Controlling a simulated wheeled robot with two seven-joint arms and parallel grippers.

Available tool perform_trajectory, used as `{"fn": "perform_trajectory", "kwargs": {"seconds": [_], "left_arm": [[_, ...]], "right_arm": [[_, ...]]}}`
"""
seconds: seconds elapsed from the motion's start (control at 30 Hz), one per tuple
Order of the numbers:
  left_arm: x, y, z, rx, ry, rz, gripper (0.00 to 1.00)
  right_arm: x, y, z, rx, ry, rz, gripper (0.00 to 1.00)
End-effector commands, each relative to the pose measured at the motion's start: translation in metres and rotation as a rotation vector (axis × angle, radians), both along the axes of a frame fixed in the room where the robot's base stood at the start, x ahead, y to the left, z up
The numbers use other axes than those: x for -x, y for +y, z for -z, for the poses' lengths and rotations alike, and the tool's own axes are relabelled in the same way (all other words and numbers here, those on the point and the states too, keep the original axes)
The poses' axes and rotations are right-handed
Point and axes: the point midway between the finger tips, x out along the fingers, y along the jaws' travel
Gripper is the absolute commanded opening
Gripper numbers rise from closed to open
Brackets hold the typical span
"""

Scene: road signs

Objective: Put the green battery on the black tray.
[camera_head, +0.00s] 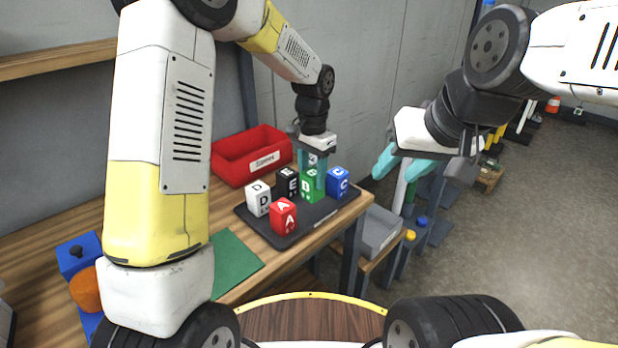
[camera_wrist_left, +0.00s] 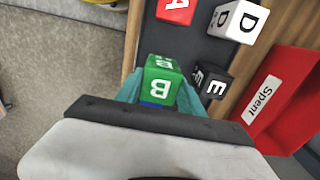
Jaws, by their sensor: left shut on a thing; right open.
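The green battery is a green block marked B (camera_head: 309,187), among lettered blocks at the black tray (camera_head: 318,222). My left gripper (camera_head: 313,172) points down with its teal fingers shut on the green block. In the left wrist view, the green block (camera_wrist_left: 161,78) sits between the fingers (camera_wrist_left: 158,95). It is over or on the tray; I cannot tell whether its underside touches. White D (camera_head: 258,197), red A (camera_head: 283,216), black E (camera_head: 288,183) and blue C (camera_head: 338,182) blocks stand on the tray. My right gripper (camera_head: 396,168) is open and empty, right of the table.
A red bin (camera_head: 235,168) stands behind the tray; its label reads "Spent" in the left wrist view (camera_wrist_left: 298,75). A green mat (camera_head: 234,264) lies left of the tray. A grey box (camera_head: 377,232) is on a lower surface at the right. The black and blue blocks stand close beside the green one.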

Motion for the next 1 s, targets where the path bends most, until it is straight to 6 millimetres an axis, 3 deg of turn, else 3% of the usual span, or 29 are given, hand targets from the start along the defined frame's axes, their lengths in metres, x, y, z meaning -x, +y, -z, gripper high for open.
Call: {"fn": "perform_trajectory", "kwargs": {"seconds": [0.4,0.77,0.8,0.87,1.0], "left_arm": [[0.0,0.0,0.043,0.001,-0.001,0.0,0.0],[0.0,0.0,0.047,0.001,-0.002,0.0,0.0],[0.0,0.0,0.047,0.0,-0.001,0.0,0.53],[0.0,0.0,0.047,0.0,-0.001,0.0,0.65],[0.0,0.0,0.047,0.0,-0.001,0.0,0.67]], "right_arm": [[0.0,0.0,0.0,0.0,0.0,0.0,0.43],[0.0,0.0,0.0,0.0,0.0,0.0,0.43],[0.0,0.0,0.0,0.0,0.0,0.0,0.43],[0.0,0.0,0.0,0.0,0.0,0.0,0.43],[0.0,0.0,0.0,0.0,0.0,0.0,0.43]]}}
